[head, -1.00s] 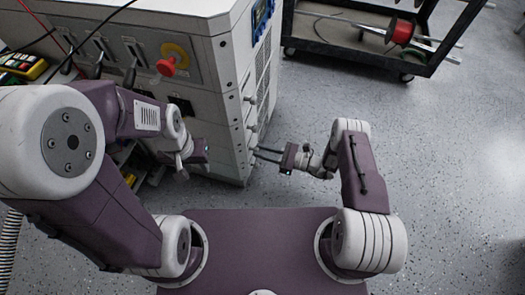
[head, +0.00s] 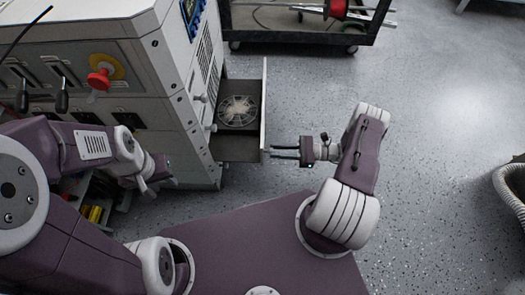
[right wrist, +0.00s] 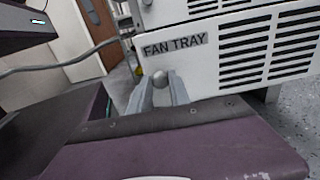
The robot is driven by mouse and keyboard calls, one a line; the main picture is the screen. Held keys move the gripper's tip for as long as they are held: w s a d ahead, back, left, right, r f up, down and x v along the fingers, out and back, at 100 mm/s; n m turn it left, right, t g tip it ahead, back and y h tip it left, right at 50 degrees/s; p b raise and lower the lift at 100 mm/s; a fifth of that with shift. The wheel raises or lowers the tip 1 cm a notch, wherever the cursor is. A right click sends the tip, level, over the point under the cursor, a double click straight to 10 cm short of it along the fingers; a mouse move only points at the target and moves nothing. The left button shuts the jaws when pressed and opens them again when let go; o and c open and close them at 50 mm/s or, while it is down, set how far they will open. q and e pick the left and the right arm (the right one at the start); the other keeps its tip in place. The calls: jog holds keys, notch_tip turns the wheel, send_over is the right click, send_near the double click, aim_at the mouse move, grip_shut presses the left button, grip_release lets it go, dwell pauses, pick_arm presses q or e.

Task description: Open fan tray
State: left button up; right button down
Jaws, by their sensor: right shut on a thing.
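The fan tray (head: 264,105) stands pulled out of the right side of the white cabinet, with a round fan (head: 238,110) visible inside it. Its front panel, labelled FAN TRAY, shows in the right wrist view (right wrist: 230,52) with a round knob (right wrist: 160,78). My right gripper (head: 275,152) is shut on the knob; its two fingers show on either side of the knob in the right wrist view (right wrist: 159,92). My left gripper (head: 150,186) is in front of the cabinet, away from the tray; its jaw gap is too small to judge.
The white cabinet (head: 170,75) carries a red knob (head: 100,78) and black handles on its front. A dark cart (head: 290,38) with a red spool stands behind. A ribbed hose (head: 510,190) lies at the right edge. The floor (head: 430,130) right of my right arm is clear.

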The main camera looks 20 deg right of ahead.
jog(key=shift+s+d, duration=0.25)
jog(key=shift+d, duration=0.45)
jog(key=c, duration=1.2)
grip_release()
jog(key=shift+d, duration=0.1)
jog(key=shift+c, duration=0.2)
jog(key=v, duration=0.9)
